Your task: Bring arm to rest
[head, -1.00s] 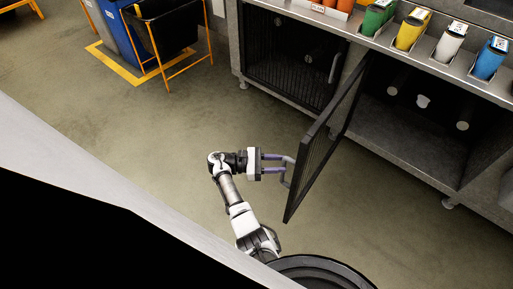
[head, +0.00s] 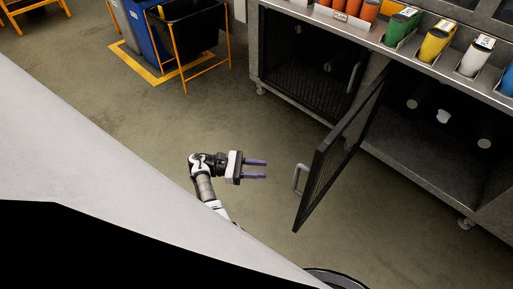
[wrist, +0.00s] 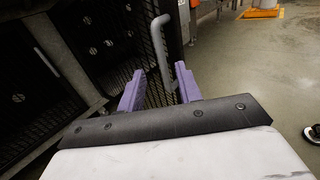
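My gripper (head: 266,169) has two purple fingers, held apart with nothing between them. It hangs over the floor to the left of the open mesh cabinet door (head: 338,150). The door's grey handle (head: 298,179) is a short way to the right of the fingertips, with a gap between. In the wrist view the open gripper (wrist: 158,88) points toward the handle (wrist: 160,50), which shows beyond the fingers.
Coloured containers (head: 437,40) line the counter. A black bin in an orange frame (head: 188,40) stands at the back. The floor (head: 130,120) left of my arm is clear.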

